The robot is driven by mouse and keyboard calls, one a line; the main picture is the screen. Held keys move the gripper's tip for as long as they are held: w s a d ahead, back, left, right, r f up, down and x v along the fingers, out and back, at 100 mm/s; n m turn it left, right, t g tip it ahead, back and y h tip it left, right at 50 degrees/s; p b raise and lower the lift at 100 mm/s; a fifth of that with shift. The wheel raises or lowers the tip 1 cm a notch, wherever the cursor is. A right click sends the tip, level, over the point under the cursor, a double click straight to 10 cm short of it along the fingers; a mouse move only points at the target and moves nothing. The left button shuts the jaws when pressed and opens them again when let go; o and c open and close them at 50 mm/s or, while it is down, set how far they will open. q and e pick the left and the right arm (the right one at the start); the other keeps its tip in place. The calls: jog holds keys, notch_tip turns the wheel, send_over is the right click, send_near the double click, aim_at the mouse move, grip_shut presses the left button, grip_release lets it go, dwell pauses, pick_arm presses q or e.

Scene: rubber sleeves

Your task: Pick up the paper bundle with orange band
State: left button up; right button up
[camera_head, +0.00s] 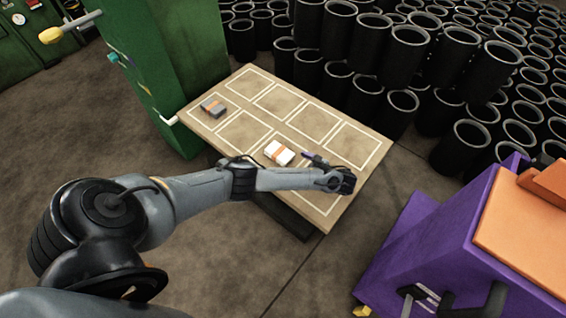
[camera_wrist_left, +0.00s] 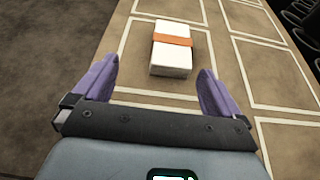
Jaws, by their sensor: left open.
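The paper bundle (camera_head: 279,152) is a white block with an orange band around its middle. It lies on the wooden table top, and in the left wrist view it shows as a white bundle (camera_wrist_left: 171,60) just ahead of the fingers. My left gripper (camera_head: 311,159) is to the right of the bundle in the head view, partly hidden by its own wrist. In the left wrist view its two purple fingers (camera_wrist_left: 157,72) are spread wide and empty, with the bundle beyond and between their tips. My right gripper is not in view.
The table (camera_head: 238,98) has white outlined rectangles, mostly bare. A dark grey block with an orange band (camera_head: 213,107) lies at its far left. A green cabinet (camera_head: 165,60) stands left, black tubes (camera_head: 405,55) are stacked behind, and a purple machine (camera_head: 440,235) stands right.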

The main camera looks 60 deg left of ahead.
aim_at(286, 156)
pick_arm(q)
jog(key=shift+w+a+f, duration=0.1)
jog(key=shift+w+f, duration=0.1)
jog(key=shift+w, duration=0.2)
jog(key=shift+w+a+b, duration=0.25)
jog(key=shift+b, duration=0.25)
jog(key=b+x, duration=0.1)
jog(key=x, duration=0.3)
jog(key=shift+w+a, duration=0.15)
jog(key=shift+s+a+f+b, duration=0.15)
jog(key=shift+s+a+b, duration=0.05)
jog(key=shift+a+b, duration=0.15)
jog(key=shift+a+f+b, duration=0.15)
jog(key=shift+b, duration=0.15)
jog(key=b+x, duration=0.2)
jog(key=x, duration=0.1)
jog(key=shift+a+f+b, duration=0.25)
jog(key=shift+a+b, duration=0.1)
jog(key=shift+b, duration=0.05)
jog(key=shift+s+a, duration=0.3)
jog(key=shift+a, duration=0.1)
jog(key=shift+w+d, duration=0.1)
jog(key=shift+w, duration=0.05)
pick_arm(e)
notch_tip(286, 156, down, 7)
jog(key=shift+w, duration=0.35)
